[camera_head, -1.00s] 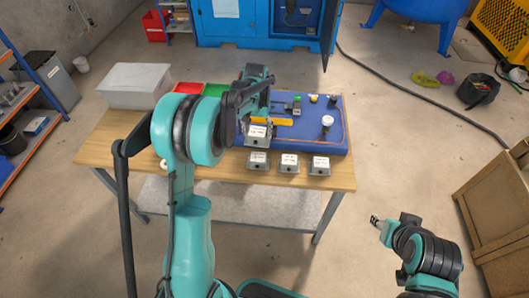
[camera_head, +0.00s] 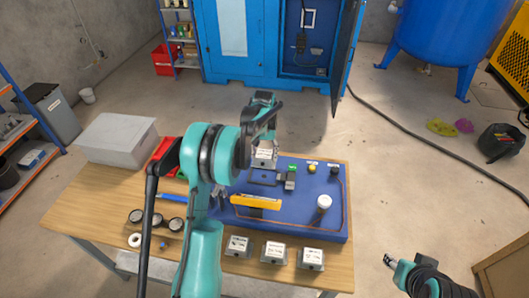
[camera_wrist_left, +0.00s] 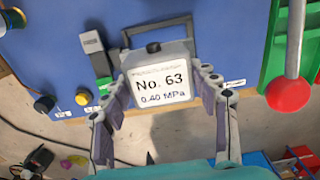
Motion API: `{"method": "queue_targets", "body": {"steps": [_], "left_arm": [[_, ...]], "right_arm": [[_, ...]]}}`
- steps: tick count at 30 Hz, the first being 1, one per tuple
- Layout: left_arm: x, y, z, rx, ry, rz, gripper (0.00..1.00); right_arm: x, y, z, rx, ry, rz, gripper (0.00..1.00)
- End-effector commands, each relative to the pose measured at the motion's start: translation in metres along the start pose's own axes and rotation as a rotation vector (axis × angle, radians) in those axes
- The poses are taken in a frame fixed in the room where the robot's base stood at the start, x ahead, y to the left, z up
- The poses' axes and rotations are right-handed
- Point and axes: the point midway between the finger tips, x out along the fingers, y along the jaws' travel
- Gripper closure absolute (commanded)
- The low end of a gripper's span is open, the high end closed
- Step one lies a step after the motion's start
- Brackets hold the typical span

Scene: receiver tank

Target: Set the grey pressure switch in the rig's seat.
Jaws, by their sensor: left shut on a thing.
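A grey pressure switch with a white label reading "No. 63, 0.40 MPa" (camera_wrist_left: 160,88) is in my left gripper (camera_wrist_left: 163,75), whose fingers are shut on its two sides. In the head view the switch (camera_head: 265,156) is over the far part of the blue rig (camera_head: 285,220). A dark rectangular outline, seemingly the seat (camera_head: 263,178), lies just in front of it there. I cannot tell whether the switch touches the rig. My right gripper (camera_head: 389,260) is small, off the table at lower right, and looks empty; its opening is unclear.
Three similar labelled switches (camera_head: 274,252) stand along the table's front edge. A grey bin (camera_head: 116,139) is at left. A red ball on a rod (camera_wrist_left: 290,94) shows at right.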

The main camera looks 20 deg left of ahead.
Motion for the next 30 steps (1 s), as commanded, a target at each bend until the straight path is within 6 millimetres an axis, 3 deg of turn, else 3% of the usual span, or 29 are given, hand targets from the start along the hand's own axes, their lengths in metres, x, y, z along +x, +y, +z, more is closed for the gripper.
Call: {"method": "queue_targets", "body": {"steps": [19,30], "left_arm": [[0.067,0.000,0.000,0.000,0.000,0.000,0.82],[0.072,0.000,0.000,0.000,0.000,0.000,0.82]], "right_arm": [[0.034,0.000,0.024,0.000,0.000,0.000,0.60],[0.037,0.000,0.026,0.000,0.000,0.000,0.60]]}}
